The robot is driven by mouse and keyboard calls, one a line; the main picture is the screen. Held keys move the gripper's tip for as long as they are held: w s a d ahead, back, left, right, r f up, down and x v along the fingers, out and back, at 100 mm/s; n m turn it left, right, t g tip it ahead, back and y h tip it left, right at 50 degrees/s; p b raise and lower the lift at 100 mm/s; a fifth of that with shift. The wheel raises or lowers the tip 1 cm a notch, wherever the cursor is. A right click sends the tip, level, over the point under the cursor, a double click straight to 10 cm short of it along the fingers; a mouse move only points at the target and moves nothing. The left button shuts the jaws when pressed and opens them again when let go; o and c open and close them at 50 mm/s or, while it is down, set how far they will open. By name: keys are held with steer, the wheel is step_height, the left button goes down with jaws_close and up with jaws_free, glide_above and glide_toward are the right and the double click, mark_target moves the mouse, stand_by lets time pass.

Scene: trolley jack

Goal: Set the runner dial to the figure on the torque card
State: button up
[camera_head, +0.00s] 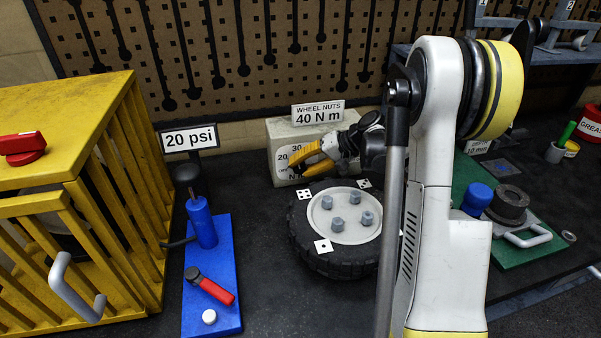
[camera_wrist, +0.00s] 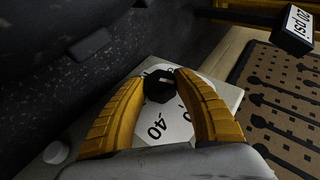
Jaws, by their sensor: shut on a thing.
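The torque card (camera_head: 318,112) stands at the back and reads "WHEEL NUTS 40 N m". Below it is the pale runner box (camera_head: 284,140), whose front face shows part of a number scale. My gripper (camera_head: 300,165) reaches in front of that face, its yellow fingers covering part of it. In the wrist view my gripper (camera_wrist: 161,84) is shut on the black runner dial knob (camera_wrist: 158,88). A white scale plate (camera_wrist: 148,132) lies around the knob, with "40" legible between the fingers. Other figures are partly covered, and the knob's pointer cannot be made out.
A wheel (camera_head: 341,222) with several nuts lies before the runner box. A blue base (camera_head: 212,270) with a red-handled lever is left of it, beside a yellow cage (camera_head: 75,130). A white button (camera_wrist: 56,152) sits near the box. A pegboard (camera_head: 240,45) stands behind.

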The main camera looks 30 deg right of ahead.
steer(key=shift+f+m+t+y+b, duration=0.2)
steer(key=shift+m+t+y+b, duration=0.3)
steer(key=shift+y+b, duration=0.85)
steer(key=shift+r, duration=0.1)
steer(key=o, duration=1.2)
steer(key=v, duration=1.2)
